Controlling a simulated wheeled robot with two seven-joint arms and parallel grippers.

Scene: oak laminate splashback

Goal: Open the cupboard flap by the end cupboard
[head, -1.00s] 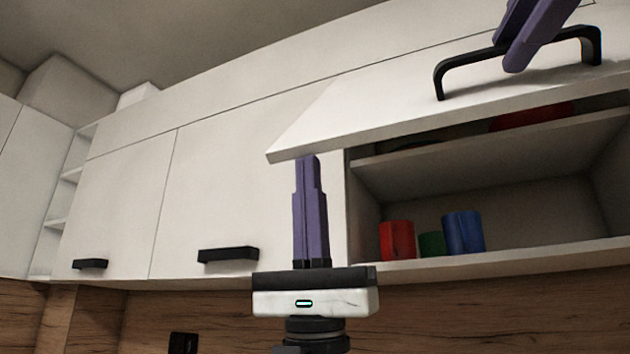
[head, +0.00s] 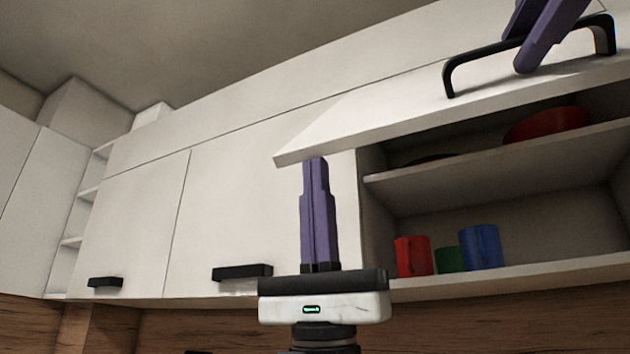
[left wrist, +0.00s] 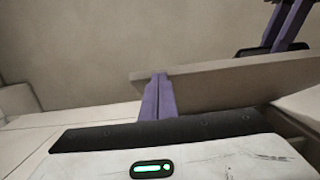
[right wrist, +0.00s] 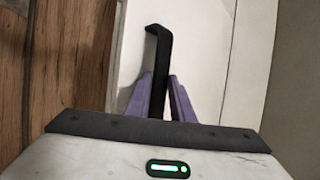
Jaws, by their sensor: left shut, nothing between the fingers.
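The white cupboard flap (head: 400,110) is hinged up and stands partly open, tilted outward at the right of the head view. Its black bar handle (head: 462,68) is on its face, and also shows in the right wrist view (right wrist: 157,45). My right gripper (head: 530,60) has one finger on each side of the handle bar, close against it. My left gripper (head: 314,160) is shut and empty, pointing up with its fingertips at the flap's lower left corner. I cannot tell whether they touch the flap.
Inside the open cupboard, red (head: 412,256), green (head: 448,260) and blue (head: 481,247) cups stand on the bottom board. A red bowl (head: 548,124) is on the shelf (head: 490,152). Closed doors with black handles (head: 242,272) are to the left, then open corner shelves (head: 80,220).

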